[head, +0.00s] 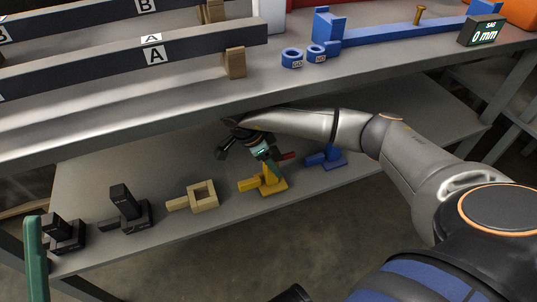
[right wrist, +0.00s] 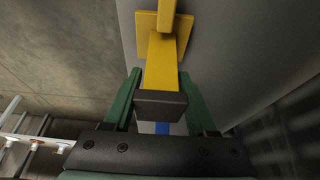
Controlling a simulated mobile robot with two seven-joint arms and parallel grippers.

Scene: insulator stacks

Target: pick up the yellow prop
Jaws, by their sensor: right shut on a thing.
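The yellow prop (head: 269,182) stands on the lower shelf, with a flat square base, an upright post and an arm pointing left. My right gripper (head: 264,153) reaches down to it from above. In the right wrist view the yellow prop (right wrist: 162,62) runs between the two green fingers of my right gripper (right wrist: 160,98), which are shut on its post; a dark end block shows there. The prop looks upright, its base at or very near the shelf. A green bar (head: 34,258) at the lower left edge may be a finger of my left gripper; its state does not show.
The lower shelf (head: 90,170) also holds a blue prop (head: 328,157), a tan prop (head: 203,195) and black props (head: 130,212). The upper bench (head: 200,95) overhangs my right arm, with dark bars, blue rings and a "0 mm" display (head: 483,32) on it.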

